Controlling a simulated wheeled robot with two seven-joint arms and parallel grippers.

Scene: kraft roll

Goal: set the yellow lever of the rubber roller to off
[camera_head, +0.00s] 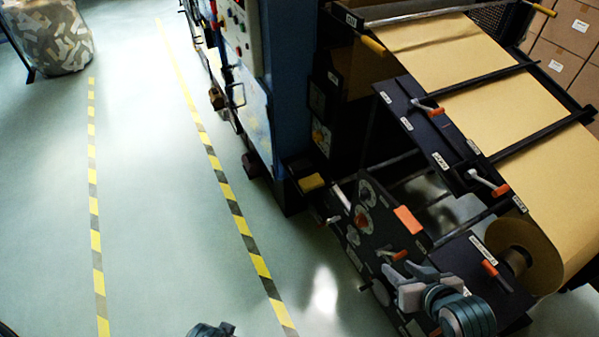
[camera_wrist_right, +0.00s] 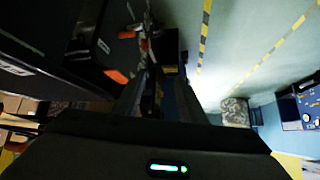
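The dark machine (camera_head: 375,215) at right carries several levers and knobs. A yellow handle (camera_head: 372,45) sticks out at its upper left edge, and a second yellow grip (camera_head: 540,8) is at the far end. A yellow block (camera_head: 311,183) sits on a low bracket at the machine's left. I cannot tell which yellow part belongs to the rubber roller. My right gripper (camera_head: 408,283) is over the machine's lower front, apart from these yellow parts. Its fingers are spread in the right wrist view (camera_wrist_right: 157,103), with nothing clearly held. Only a bit of my left gripper (camera_head: 211,330) shows at the bottom edge.
Orange-tipped levers (camera_head: 428,108) and an orange block (camera_head: 408,220) stick up from the machine near my right gripper. A kraft roll (camera_head: 545,255) is at right. Cartons (camera_head: 565,45) stand behind. The floor (camera_head: 150,200) at left is clear, with striped tape.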

